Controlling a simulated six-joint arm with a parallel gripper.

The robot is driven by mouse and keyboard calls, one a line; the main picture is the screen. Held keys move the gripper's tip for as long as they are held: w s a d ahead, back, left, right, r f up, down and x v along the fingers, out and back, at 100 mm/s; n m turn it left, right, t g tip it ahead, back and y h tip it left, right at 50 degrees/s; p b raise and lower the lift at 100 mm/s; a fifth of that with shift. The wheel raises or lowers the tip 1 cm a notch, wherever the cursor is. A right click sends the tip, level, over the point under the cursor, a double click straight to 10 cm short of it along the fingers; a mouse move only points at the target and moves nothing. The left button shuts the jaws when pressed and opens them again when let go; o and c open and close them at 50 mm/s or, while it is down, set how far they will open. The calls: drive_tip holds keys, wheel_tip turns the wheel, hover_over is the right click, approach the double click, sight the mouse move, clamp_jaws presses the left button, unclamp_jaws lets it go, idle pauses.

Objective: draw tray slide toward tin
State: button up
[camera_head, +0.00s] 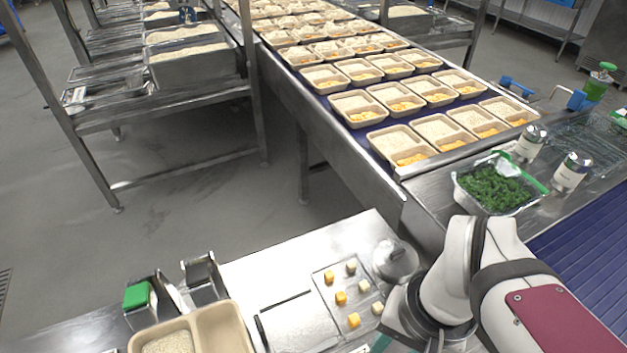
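A flat silver plate with a black edge (300,325), which may be the tray slide, lies on the steel bench at the bottom centre; its near end is cut off by the frame. A rounded grey metal vessel (396,258) stands to its upper right, beside my arm. Two silver tins with pale labels, one at the upper left (530,143) and one at the lower right (571,171), stand on the right-hand counter. I cannot tell which of these is the task's tin. My white arm fills the lower right; my gripper is not visible.
A two-compartment tan tray (222,330) holding rice sits left of the plate. A clear board (346,288) with orange and pale cubes lies between plate and vessel. A tub of greens (494,188) stands right. Filled trays line the conveyor (330,112).

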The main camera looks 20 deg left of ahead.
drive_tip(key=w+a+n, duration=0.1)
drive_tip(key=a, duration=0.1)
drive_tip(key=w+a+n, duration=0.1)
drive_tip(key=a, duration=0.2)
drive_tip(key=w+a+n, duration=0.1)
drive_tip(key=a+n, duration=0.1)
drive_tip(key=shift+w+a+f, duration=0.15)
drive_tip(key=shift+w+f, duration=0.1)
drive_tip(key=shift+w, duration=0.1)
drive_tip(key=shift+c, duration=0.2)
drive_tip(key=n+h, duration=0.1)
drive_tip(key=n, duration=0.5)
hover_over(260, 329)
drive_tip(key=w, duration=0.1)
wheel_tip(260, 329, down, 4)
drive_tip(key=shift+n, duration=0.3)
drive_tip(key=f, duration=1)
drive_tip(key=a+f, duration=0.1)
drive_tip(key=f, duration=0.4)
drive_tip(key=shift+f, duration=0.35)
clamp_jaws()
